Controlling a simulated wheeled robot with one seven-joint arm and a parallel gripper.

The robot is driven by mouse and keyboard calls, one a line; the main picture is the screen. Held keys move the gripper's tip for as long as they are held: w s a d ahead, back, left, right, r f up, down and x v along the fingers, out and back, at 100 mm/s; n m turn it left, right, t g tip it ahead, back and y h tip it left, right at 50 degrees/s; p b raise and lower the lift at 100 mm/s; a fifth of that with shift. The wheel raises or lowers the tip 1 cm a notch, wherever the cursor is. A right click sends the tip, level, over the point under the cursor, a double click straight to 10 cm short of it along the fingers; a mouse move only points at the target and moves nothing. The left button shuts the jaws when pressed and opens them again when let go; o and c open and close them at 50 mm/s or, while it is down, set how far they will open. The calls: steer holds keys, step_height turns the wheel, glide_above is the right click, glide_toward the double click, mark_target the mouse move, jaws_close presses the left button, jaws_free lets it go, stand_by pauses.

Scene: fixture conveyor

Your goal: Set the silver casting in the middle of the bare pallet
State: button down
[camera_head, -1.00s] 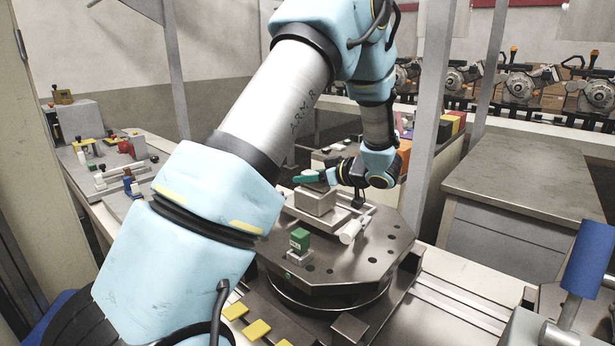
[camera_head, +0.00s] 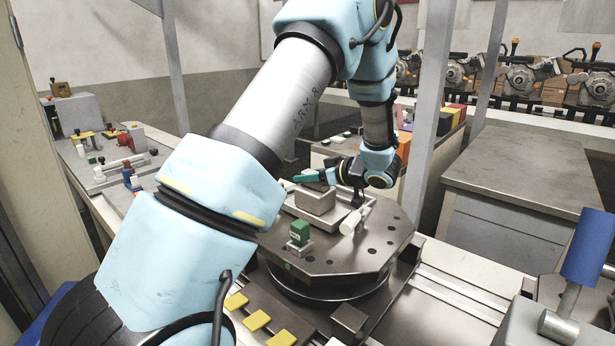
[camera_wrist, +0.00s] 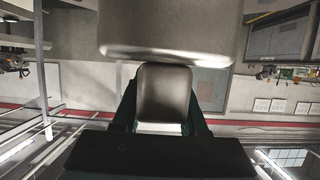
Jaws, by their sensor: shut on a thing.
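My gripper (camera_head: 312,178) reaches in from the right over a round-cornered fixture table and is shut on the silver casting (camera_head: 316,200). The casting is a grey metal block with a smaller upper part. In the wrist view, the fingers (camera_wrist: 160,115) close on that smaller part, and the large block (camera_wrist: 170,30) shows beyond it. In the head view the casting is upright over a pale plate (camera_head: 330,224) on the table; I cannot tell whether it touches. I cannot tell for sure whether this plate is the bare pallet.
A green block (camera_head: 300,232) on a small base and a white cylinder (camera_head: 354,220) stand close by on the dark fixture table (camera_head: 375,250). Yellow pads (camera_head: 257,320) lie in front. A grey bench (camera_head: 520,175) with a clear top is at right; a post (camera_head: 432,110) stands behind.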

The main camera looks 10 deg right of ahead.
steer(key=shift+f, duration=0.35)
stand_by(0.4)
steer(key=shift+c, duration=1.8)
jaws_free()
steer(key=shift+s+f, duration=0.1)
steer(key=shift+f, duration=0.1)
steer(key=b+v, duration=0.3)
steer(key=v, duration=0.7)
steer(key=shift+s+d+r, duration=0.25)
